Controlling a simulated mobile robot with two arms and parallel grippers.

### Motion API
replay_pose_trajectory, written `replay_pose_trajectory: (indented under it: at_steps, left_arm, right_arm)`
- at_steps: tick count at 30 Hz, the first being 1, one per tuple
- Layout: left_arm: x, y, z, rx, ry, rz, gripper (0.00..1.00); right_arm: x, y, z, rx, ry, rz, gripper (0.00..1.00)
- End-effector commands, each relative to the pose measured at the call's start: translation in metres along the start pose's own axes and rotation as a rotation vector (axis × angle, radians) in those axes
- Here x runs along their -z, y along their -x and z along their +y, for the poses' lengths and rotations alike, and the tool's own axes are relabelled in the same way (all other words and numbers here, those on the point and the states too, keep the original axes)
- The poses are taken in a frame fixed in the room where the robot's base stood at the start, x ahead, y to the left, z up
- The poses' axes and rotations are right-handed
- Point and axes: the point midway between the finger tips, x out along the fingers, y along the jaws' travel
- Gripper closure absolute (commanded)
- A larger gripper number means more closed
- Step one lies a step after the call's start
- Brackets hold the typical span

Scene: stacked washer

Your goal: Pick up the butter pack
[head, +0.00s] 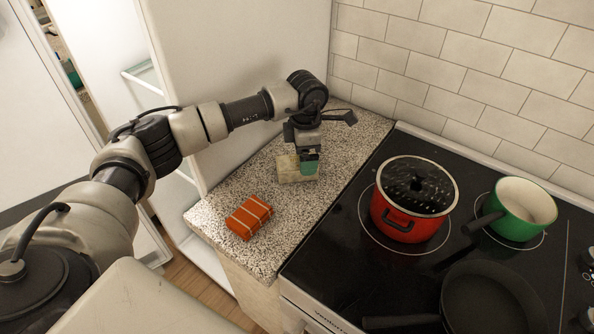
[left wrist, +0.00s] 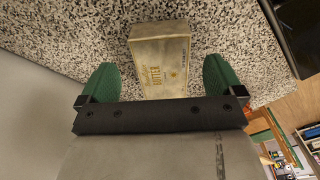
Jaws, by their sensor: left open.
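The butter pack (left wrist: 160,58) is a pale beige box with "BUTTER" printed on it, lying on the speckled countertop (head: 222,205). In the head view the butter pack (head: 287,170) is partly hidden behind my left gripper (head: 306,170). My left gripper comes down from above, its green fingertips low near the pack. In the left wrist view the fingers of my left gripper (left wrist: 160,80) are apart, with the near end of the pack between them and a gap on each side. I cannot tell the exact height of the fingertips over the counter. My right gripper is not in view.
An orange tied package (head: 249,217) lies on the counter nearer the front. To the right is a black stovetop (head: 335,255) with a red pot (head: 402,228), a green saucepan (head: 512,229) and a dark frying pan (head: 490,300). A tiled wall (head: 450,65) stands behind.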

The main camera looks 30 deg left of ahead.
Motion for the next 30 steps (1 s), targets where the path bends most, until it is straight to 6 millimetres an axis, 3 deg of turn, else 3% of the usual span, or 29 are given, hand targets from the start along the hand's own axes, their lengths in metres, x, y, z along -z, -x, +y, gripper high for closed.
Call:
replay_pose_trajectory:
  at_steps: [1, 5, 13, 25, 30]
  left_arm:
    - [0.001, -0.013, -0.002, 0.001, 0.000, 0.001, 0.04]
    - [0.001, -0.033, -0.002, 0.001, 0.000, 0.000, 0.04]
    - [0.001, -0.033, -0.002, 0.001, 0.000, -0.001, 0.04]
    - [0.001, -0.033, -0.002, 0.000, 0.000, -0.001, 0.66]
    - [0.001, -0.033, -0.002, 0.000, 0.000, -0.002, 0.66]
  right_arm:
    - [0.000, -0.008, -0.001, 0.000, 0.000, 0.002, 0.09]
    - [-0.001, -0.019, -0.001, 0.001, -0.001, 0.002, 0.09]
    - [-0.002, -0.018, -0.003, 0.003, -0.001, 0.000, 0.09]
    - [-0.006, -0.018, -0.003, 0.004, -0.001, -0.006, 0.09]
    - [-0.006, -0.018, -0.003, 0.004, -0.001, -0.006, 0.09]
